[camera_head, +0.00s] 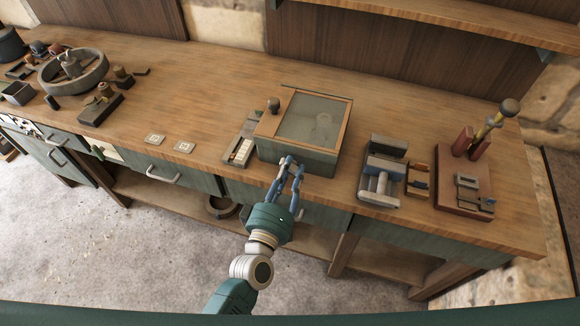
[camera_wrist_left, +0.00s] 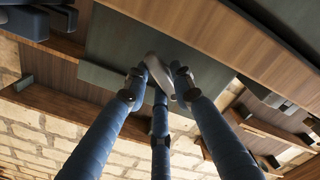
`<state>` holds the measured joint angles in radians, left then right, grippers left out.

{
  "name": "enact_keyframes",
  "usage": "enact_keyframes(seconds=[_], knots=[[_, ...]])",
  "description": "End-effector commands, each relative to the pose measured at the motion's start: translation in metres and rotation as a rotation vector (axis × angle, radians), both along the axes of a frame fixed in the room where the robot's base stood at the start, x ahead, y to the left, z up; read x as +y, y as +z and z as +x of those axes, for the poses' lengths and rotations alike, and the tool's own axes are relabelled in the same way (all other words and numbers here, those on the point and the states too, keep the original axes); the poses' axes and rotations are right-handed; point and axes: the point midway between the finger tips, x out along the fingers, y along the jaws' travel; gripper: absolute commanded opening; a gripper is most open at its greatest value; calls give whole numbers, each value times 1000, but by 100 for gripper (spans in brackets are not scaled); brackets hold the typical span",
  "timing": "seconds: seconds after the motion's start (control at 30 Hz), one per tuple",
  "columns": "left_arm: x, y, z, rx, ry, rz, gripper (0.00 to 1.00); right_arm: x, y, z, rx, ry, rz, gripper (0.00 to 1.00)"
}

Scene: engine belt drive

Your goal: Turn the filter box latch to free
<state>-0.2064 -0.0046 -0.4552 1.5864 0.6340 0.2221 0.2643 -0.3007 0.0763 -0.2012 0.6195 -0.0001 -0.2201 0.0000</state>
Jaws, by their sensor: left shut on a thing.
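The filter box (camera_head: 314,159) is a dark green box with a wood-framed, clouded glass lid (camera_head: 316,120) and a round dark knob at its far left corner. It stands near the front edge of the bench. My left gripper (camera_head: 290,164) is at the box's front face, its blue fingers closed together there. In the left wrist view, the fingertips (camera_wrist_left: 157,84) are shut around a grey metal latch (camera_wrist_left: 158,70) in front of the dark box panel (camera_wrist_left: 112,48). In the head view the fingers hide the latch. I cannot tell its exact angle. My right gripper is not in view.
A narrow tray of small parts (camera_head: 240,150) sits close left of the box. A grey vise-like fixture (camera_head: 379,182) and a red-brown stand (camera_head: 462,192) with a lever are to the right. Two pale tiles lie left on the bench (camera_head: 215,110), with clear wood around them.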

Motion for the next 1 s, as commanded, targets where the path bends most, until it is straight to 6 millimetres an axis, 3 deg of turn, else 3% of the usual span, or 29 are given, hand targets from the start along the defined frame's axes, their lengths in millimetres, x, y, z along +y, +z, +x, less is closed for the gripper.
enact_keyframes(seconds=[0.4,1.0], knots=[[-2,2,0,-126,1,376,0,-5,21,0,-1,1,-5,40],[-3,-2,0,-273,1,832,0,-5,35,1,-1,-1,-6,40]])
